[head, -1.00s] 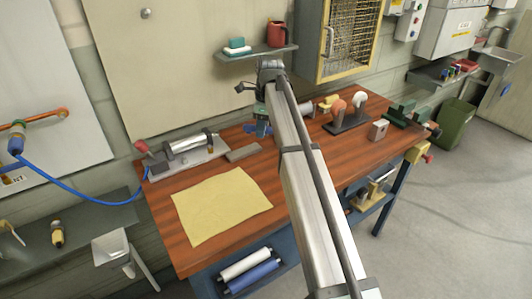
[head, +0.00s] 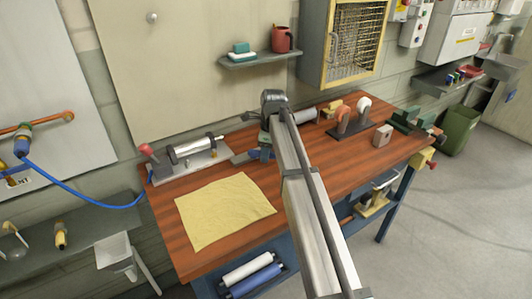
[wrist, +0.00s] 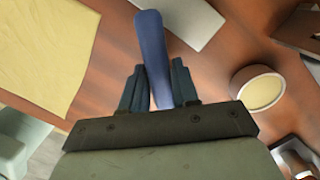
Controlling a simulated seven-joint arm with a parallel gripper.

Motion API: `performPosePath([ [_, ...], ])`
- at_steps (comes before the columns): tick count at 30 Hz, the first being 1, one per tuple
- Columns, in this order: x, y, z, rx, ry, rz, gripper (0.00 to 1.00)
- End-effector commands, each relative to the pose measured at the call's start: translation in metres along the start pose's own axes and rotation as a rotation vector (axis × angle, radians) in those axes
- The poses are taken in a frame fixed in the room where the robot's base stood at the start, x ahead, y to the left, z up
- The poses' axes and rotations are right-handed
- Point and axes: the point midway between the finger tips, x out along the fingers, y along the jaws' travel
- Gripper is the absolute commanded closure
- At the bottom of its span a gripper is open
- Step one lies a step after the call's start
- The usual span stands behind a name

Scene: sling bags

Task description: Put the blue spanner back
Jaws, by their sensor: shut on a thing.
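The blue spanner (wrist: 152,50) shows in the wrist view as a long blue bar with a rounded far end. My gripper (wrist: 157,85) is shut on it, with one dark finger on each side. The spanner points away from the palm, over the brown bench top. In the head view my gripper (head: 263,153) is low over the back middle of the bench, just right of a grey slab (head: 240,158). There the spanner is hard to tell from the fingers. I cannot tell whether it touches the bench.
A yellow cloth (head: 222,212) lies at the bench's front left. A clamped metal cylinder (head: 195,150) stands behind it. A shelf (head: 257,60) hangs above. The front middle is clear.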

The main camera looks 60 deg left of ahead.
Motion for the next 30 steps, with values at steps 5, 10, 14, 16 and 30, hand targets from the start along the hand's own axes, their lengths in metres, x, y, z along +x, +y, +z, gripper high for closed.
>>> performPosePath([
  [5,0.0041,0.0001,-0.0004,0.0,0.0,0.001,1.0],
  [10,0.008,0.0001,-0.0009,0.0,0.0,0.001,1.0],
  [14,0.0082,0.0,-0.0009,0.0,0.0,0.0,0.61],
  [16,0.0082,0.0,-0.0009,0.0,0.0,0.0,0.54],
  [30,0.0009,-0.0003,0.0001,0.0,0.0,-0.001,0.45],
])
